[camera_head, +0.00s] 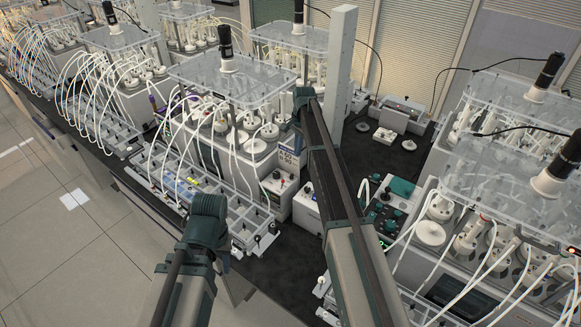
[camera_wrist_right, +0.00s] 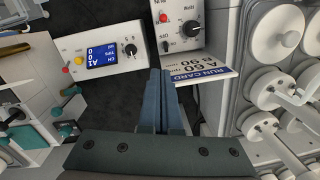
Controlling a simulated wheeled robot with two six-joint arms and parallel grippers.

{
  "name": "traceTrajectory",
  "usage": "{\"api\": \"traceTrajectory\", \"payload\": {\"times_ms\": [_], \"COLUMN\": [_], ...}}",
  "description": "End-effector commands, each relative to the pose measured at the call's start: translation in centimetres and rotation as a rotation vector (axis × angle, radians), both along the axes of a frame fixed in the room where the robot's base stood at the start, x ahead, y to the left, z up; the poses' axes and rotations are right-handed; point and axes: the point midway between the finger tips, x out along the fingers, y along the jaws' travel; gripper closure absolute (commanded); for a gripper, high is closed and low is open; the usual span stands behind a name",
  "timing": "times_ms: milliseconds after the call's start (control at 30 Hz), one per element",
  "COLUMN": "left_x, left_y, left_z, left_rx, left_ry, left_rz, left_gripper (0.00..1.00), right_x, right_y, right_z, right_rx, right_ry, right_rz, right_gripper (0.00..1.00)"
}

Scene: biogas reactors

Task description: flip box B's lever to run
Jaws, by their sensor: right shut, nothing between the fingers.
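My right gripper (camera_wrist_right: 167,74) shows in the right wrist view with its two blue-grey fingers together and nothing between them. Its tips are beside the lower edge of a white control box (camera_wrist_right: 178,38), which has a red button, a black dial and small black parts. A second white box (camera_wrist_right: 120,66) is to the left, with a blue display, a black knob and red and yellow buttons. I cannot read a B label on either box or tell the lever's position.
White-lidded vessels (camera_wrist_right: 281,38) stand further right. In the head view, reactors with clear tops (camera_head: 235,75) line the bench. A pale post (camera_head: 341,70) rises behind my right arm. Some dark bench top is bare.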

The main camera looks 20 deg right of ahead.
Motion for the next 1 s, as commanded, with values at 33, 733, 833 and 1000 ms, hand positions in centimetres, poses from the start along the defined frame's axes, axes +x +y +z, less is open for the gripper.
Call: {"api": "traceTrajectory", "payload": {"times_ms": [33, 733, 833, 1000], "left_x": [0.0, 0.1, 0.1, 0.1], "left_y": [0.0, 0.0, 0.0, 0.0], "left_z": [-0.3, -8.5, -9.9, -10.5], "left_rx": [0.000, 0.001, 0.000, 0.000], "left_ry": [0.000, -0.002, -0.003, -0.003], "left_rz": [-0.001, -0.014, -0.013, -0.012], "left_gripper": [0.60, 0.60, 0.60, 0.60], "right_x": [0.0, 0.2, 0.3, -0.7], "right_y": [0.0, 0.6, 0.7, 2.6], "right_z": [-0.3, -8.5, -9.9, -10.5], "right_rx": [0.000, 0.000, 0.000, 0.000], "right_ry": [0.000, 0.000, 0.000, 0.000], "right_rz": [0.001, 0.002, 0.002, 0.004], "right_gripper": [1.00, 1.00, 1.00, 1.00]}}
